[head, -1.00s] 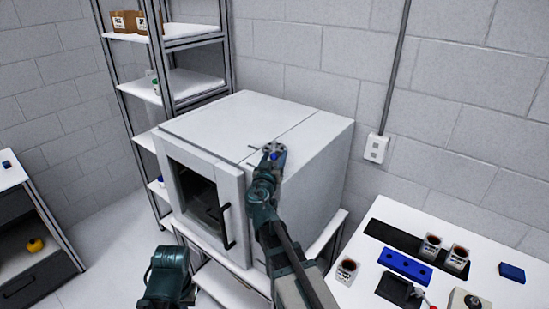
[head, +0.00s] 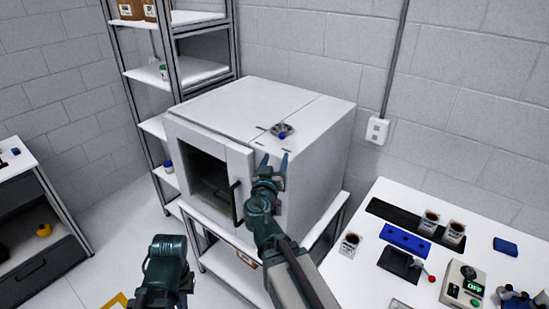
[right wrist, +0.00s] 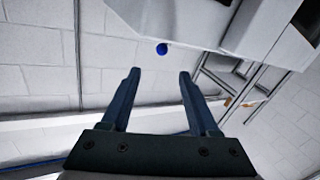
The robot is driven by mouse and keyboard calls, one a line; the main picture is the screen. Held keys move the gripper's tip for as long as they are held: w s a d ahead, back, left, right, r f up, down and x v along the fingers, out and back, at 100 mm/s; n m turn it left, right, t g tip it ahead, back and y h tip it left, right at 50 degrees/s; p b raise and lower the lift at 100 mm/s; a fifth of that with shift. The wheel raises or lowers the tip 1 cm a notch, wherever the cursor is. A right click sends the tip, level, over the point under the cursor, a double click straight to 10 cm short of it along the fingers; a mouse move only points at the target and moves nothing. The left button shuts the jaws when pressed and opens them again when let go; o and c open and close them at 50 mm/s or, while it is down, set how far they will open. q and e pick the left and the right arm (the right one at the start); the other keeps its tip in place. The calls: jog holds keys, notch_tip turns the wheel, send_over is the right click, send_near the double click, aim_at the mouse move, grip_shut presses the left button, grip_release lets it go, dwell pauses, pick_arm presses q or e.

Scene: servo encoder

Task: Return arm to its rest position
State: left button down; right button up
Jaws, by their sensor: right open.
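My right gripper (head: 274,160) is open and empty in front of the upper right part of a white box-shaped oven (head: 225,100). In the right wrist view its two fingers (right wrist: 158,75) are apart with nothing between them. A small round metal part with a blue knob (head: 282,133) sits on top of the oven, just beyond the fingertips and apart from them. A blue round thing, probably that knob, shows beyond the fingers in the right wrist view (right wrist: 162,48). A link of my left arm shows at the bottom left; its gripper does not show.
The oven stands on a white-topped frame, its dark window and black handle (head: 236,203) facing front. A shelf rack (head: 190,70) stands behind left. A white table (head: 470,220) at right holds cups, a blue rack (head: 405,240) and a device reading OFF (head: 464,285).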

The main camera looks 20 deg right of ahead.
jog(key=s+a+f+n+g+y+b, duration=0.15)
jog(key=s+a+f+g, duration=0.3)
jog(key=f, duration=0.55)
jog(key=s+a+f+n+g+y+b, duration=0.1)
jog(key=s+a+f+g+y+b, duration=0.25)
jog(key=f, duration=0.75)
pick_arm(q)
notch_tip(320, 180, down, 7)
jog(key=b, duration=0.2)
jog(key=shift+w, duration=0.25)
pick_arm(e)
jog(key=s+a+f+n+g+y, duration=0.2)
jog(key=s+a+f+n+g, duration=0.1)
jog(key=s+a, duration=0.3)
jog(key=s+a+f+n+g+y, duration=0.1)
jog(key=s+a+f+n+g, duration=0.2)
jog(key=a, duration=0.6)
jog(key=s+f+g, duration=0.1)
jog(key=s+f, duration=0.1)
jog(key=s, duration=0.1)
jog(key=shift+s+y, duration=0.25)
jog(key=shift+y, duration=0.15)
